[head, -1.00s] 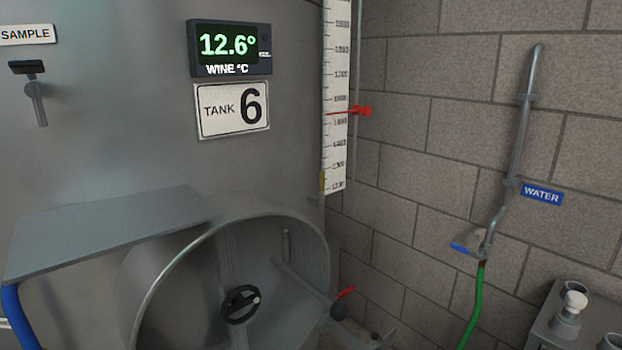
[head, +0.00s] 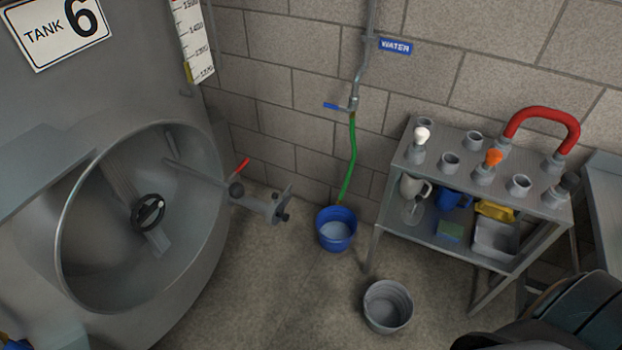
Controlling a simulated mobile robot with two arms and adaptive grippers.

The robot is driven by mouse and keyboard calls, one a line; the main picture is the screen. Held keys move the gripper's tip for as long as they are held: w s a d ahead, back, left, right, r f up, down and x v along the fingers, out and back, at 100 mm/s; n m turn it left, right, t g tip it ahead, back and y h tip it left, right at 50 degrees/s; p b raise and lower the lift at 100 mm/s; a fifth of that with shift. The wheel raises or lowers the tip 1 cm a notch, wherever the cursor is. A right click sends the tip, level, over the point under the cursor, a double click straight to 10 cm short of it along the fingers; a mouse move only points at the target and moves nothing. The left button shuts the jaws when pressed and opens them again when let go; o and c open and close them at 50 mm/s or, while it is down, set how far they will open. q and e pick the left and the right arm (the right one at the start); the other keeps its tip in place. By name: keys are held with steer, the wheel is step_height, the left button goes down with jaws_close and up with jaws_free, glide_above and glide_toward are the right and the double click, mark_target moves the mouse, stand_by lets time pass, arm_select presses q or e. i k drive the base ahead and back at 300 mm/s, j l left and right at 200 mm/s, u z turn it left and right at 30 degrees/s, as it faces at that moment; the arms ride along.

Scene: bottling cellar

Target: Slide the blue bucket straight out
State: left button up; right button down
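The blue bucket (head: 337,243) stands upright on the floor near the foot of the block wall, with a pale grey-blue inside. The green hose (head: 351,165) runs down from the water tap to the bucket's back rim. I cannot tell whether its end hangs inside the bucket or behind it. Neither of my grippers shows clearly in the head view.
A grey bucket (head: 388,307) stands on the floor in front of the blue one. A metal trolley (head: 447,187) with fittings stands to its right, and the tank's round door (head: 100,200) and a valve (head: 267,206) are to its left. The floor (head: 290,300) toward me is clear left of the grey bucket.

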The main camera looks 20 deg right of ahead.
mark_target(336, 225)
steer(key=z, duration=1)
